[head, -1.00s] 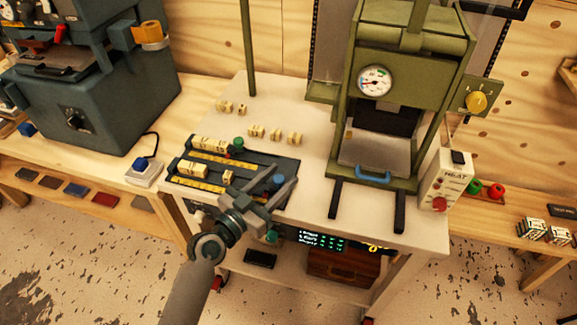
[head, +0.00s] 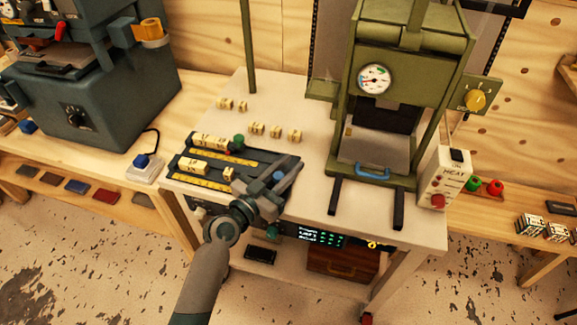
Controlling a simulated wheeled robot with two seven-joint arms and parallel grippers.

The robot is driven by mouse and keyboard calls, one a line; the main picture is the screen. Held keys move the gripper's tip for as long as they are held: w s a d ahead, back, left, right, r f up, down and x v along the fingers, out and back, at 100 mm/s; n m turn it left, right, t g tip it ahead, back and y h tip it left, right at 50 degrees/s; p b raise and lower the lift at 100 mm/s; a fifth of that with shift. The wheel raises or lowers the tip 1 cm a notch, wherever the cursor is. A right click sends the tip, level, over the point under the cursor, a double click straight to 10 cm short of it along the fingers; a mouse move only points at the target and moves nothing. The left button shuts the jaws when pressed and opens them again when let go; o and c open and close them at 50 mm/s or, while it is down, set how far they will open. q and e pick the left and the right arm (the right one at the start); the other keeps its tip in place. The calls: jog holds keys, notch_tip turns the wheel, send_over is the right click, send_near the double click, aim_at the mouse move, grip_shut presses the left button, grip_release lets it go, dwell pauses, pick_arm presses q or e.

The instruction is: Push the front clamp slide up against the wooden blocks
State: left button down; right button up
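The dark composing tray (head: 292,162) lies at the front left of the white table and has two rows with yellow rulers. In its front row, wooden blocks (head: 207,167) stand at the left, with a smaller block (head: 228,173) just to their right. The front clamp slide has a blue knob (head: 279,176) at the right end of the row, well apart from the blocks. My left gripper (head: 276,184) is over that end, its fingers close to the knob. Its fingers hide much of the slide, and I cannot tell whether they grip it. My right gripper is out of view.
In the back row, a green knob (head: 238,142) sits beside more wooden blocks (head: 208,140). Loose blocks (head: 256,129) lie on the table behind the tray. A green press (head: 408,70) with a gauge stands at the right. A grey-blue machine (head: 95,100) stands on the left bench.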

pick_arm(q)
jog(key=shift+a, duration=0.15)
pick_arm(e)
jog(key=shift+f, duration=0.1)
